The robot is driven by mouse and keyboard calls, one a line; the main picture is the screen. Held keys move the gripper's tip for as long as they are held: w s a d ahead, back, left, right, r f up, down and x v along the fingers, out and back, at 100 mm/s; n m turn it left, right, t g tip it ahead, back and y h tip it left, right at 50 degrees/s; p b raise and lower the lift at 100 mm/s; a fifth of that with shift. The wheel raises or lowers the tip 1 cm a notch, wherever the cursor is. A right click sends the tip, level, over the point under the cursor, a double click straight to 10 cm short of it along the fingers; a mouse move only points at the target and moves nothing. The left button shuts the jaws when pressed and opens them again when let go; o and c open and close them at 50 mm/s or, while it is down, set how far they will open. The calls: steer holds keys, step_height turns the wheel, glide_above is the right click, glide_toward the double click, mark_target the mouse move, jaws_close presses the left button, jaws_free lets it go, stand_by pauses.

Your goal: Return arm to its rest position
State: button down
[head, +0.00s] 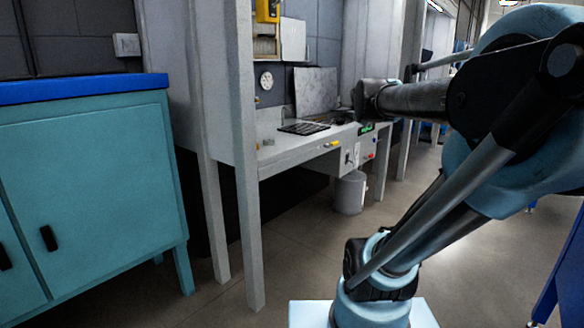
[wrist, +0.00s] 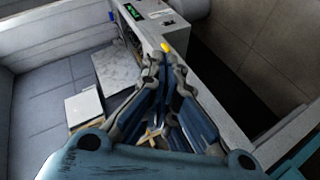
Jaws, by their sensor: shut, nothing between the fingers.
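My gripper (wrist: 164,66) shows in the wrist view, its dark linked fingers drawn close together with nothing held between them. In the head view my light-blue and black arm (head: 500,150) rises from its base at the lower middle and folds over at the upper right. Its dark forearm points left, in front of the workbench in the picture. I cannot make out the gripper's fingers in the head view.
A grey workbench (head: 300,149) with a keyboard (head: 303,128) stands behind a post (head: 246,180). A teal cabinet (head: 95,180) with a blue top is at the left. A grey bin (head: 350,192) stands under the bench. The floor (head: 270,245) between is clear.

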steer(key=s+a+f+m+g+y, duration=0.1)
steer(key=s+a+f+m+g, duration=0.1)
steer(key=s+f, duration=0.7)
steer(key=s+a+f+m+g+y, duration=0.1)
steer(key=s+f+m+g, duration=0.3)
steer(key=s+f, duration=0.5)
steer(key=s+a+f+m+g+y, duration=0.1)
steer(key=s+a+f+m+g, duration=0.2)
steer(key=s+f, duration=0.7)
steer(key=shift+a+f+m+g, duration=0.25)
steer(key=shift+f+m+g, duration=0.15)
steer(key=shift+f+g, duration=0.25)
steer(key=shift+w, duration=0.1)
steer(key=shift+w+f, duration=0.15)
steer(key=shift+w, duration=0.3)
